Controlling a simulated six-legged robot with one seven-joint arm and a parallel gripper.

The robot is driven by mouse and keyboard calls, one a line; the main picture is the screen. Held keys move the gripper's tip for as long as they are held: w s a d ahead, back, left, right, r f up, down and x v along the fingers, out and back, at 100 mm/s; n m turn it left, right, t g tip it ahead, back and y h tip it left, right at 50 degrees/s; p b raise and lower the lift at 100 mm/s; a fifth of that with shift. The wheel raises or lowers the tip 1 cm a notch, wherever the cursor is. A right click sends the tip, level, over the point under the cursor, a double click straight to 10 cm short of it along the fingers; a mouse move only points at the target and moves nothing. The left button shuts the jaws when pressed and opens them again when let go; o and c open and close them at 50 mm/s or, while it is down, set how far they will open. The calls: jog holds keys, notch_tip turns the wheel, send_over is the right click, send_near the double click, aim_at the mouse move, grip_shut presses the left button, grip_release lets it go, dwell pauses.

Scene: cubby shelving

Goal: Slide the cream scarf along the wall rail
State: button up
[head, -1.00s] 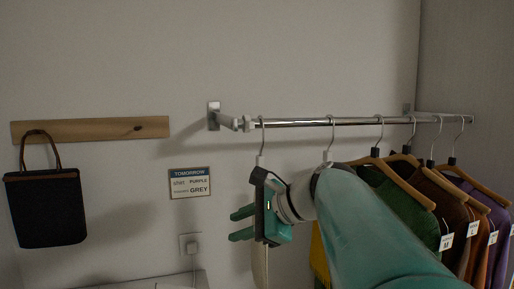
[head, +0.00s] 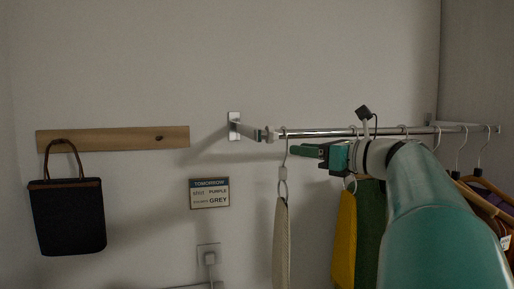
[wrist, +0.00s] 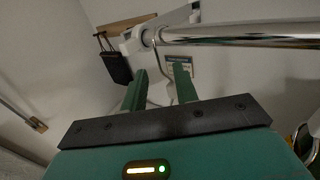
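The cream scarf (head: 281,245) hangs by a ring and hook near the left end of the metal wall rail (head: 318,133). My gripper (head: 297,149) is just below the rail in the head view, its fingers pointing left close to the scarf's hook. I cannot tell whether it touches the hook. In the wrist view my gripper's two green fingers (wrist: 160,88) stand apart, with something white showing between them; I cannot tell whether that is hanger or bracket. The rail (wrist: 235,36) crosses above them there. The cream cloth cannot be made out in the wrist view.
A yellow scarf (head: 345,240) and a green garment (head: 370,235) hang just right, partly behind my arm. More garments on wooden hangers (head: 490,200) hang further right. The rail bracket (head: 234,126) is at the left end. A black bag (head: 68,215) and a sign (head: 209,193) are on the wall.

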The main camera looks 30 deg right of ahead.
jog(key=x, duration=0.7)
jog(key=shift+a, duration=0.1)
grip_shut()
